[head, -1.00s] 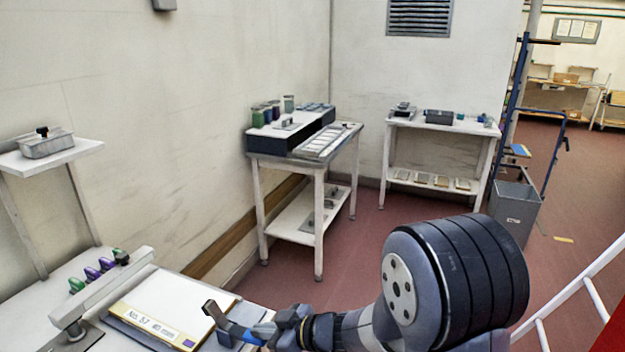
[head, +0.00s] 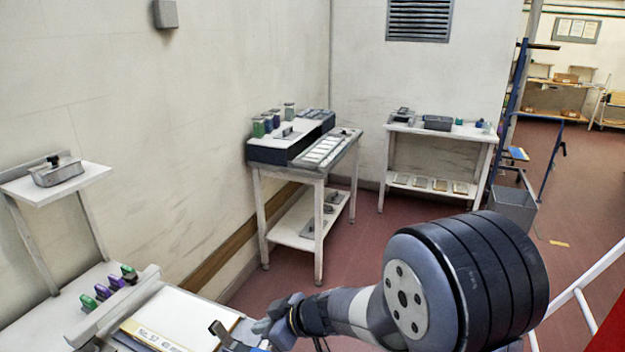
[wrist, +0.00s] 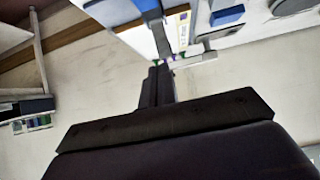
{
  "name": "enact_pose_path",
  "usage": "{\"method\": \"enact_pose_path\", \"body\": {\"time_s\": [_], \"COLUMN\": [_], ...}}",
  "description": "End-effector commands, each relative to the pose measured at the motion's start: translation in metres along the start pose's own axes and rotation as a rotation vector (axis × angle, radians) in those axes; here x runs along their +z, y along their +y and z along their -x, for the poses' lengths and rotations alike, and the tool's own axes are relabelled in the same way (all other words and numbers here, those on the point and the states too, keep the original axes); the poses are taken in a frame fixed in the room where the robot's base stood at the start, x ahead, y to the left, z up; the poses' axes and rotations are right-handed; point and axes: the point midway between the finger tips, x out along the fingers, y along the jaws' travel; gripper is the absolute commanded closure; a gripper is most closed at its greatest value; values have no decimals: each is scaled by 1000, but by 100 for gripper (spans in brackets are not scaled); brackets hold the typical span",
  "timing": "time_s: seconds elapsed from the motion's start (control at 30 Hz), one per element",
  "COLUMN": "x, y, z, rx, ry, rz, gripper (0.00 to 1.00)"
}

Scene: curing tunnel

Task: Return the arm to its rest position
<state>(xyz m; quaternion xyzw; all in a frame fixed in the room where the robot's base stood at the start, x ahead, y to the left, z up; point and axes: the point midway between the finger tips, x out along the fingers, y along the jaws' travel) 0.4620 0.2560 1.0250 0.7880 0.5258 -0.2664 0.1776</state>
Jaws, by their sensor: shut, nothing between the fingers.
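My arm reaches across the lower right of the head view, its big dark round joint close to the camera. My gripper (head: 218,330) is at the bottom, just beside the white board with a yellow label strip (head: 165,318) on the near bench. Its fingers are partly cut off by the lower edge there. In the wrist view my gripper (wrist: 157,82) shows as dark narrow fingers close together. It is shut and holds nothing. The labelled board (wrist: 183,30) is beyond the fingers in that view.
The near bench has green and purple-handled tools (head: 108,288) and a raised shelf (head: 80,180) with a metal box. A white table (head: 318,185) with jars stands by the wall. A grey bin (head: 513,208) and white railing (head: 590,280) are right. Red floor between is clear.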

Motion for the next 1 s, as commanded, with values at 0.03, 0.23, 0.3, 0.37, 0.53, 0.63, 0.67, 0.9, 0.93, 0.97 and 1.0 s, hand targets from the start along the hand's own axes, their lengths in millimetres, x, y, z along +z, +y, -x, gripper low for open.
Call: {"method": "enact_pose_path", "body": {"time_s": [0.03,0.23,0.3,0.37,0.53,0.63,0.67,0.9,0.93,0.97,1.0], "x": [-2,-1,-1,0,0,1,1,2,2,4,5], "y": [1,0,0,0,0,0,0,0,0,0,0], "z": [13,45,52,57,63,64,64,63,62,62,62], "rx": [3,2,2,1,0,-1,-1,1,3,5,9], "ry": [2,1,2,1,1,0,0,0,0,-1,-2], "rz": [1,1,1,1,0,0,1,2,2,4,6], "gripper": [100,100,100,100,100,100,100,100,100,100,100]}}
